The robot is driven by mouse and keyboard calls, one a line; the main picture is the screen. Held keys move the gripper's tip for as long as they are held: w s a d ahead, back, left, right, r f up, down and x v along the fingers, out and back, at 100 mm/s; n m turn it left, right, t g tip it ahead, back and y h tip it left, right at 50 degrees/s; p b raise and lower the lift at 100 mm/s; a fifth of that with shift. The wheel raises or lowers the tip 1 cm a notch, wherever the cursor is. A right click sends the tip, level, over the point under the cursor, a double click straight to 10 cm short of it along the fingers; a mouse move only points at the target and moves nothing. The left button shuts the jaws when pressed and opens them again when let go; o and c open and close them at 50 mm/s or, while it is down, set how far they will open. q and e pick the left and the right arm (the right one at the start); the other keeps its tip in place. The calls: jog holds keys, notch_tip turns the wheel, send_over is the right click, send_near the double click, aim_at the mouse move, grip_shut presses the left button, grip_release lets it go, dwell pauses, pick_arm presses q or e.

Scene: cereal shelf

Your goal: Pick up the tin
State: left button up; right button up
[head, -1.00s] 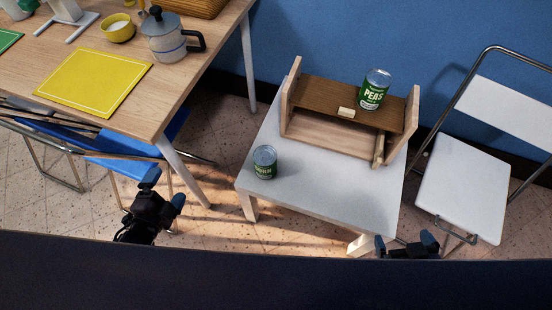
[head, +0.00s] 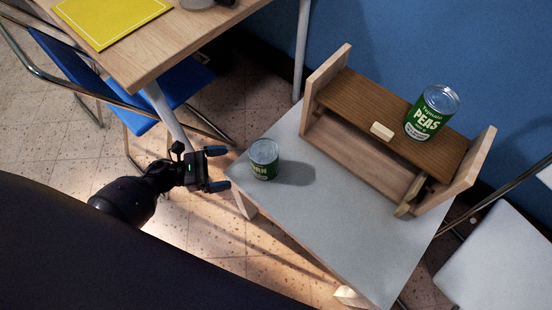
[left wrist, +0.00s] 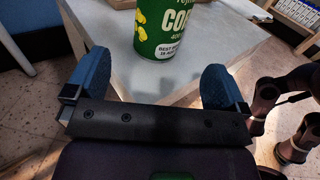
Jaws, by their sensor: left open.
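A green tin labelled corn (head: 264,159) stands upright on the small white table (head: 350,225) near its left corner. Another green tin, labelled peas (head: 431,112), stands on the wooden shelf unit (head: 385,135). My left gripper (head: 220,170) is open and empty, a short gap to the left of the corn tin, pointing at it. In the left wrist view the corn tin (left wrist: 170,28) stands ahead, between the lines of the two blue fingertips (left wrist: 152,82), its top cut off. My right gripper is not in the head view; an arm part of mine shows at the right of the wrist view.
A small pale block (head: 381,131) lies on the shelf board. A wooden table with a yellow mat (head: 110,15) stands at upper left, with a blue chair (head: 180,92) below it. A white folding chair (head: 500,260) is at right. The white table's front is bare.

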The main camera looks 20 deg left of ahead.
aim_at(261, 161)
pick_arm(q)
jog(key=shift+w+d+m, duration=0.2)
jog(key=shift+d+m, duration=0.1)
jog(key=shift+m, duration=0.1)
jog(key=x, duration=1)
jog(key=shift+d, duration=0.15)
jog(key=shift+c, duration=0.2)
jog(key=c, duration=0.9)
jog(key=shift+c, duration=1.1)
jog(key=shift+r, duration=0.1)
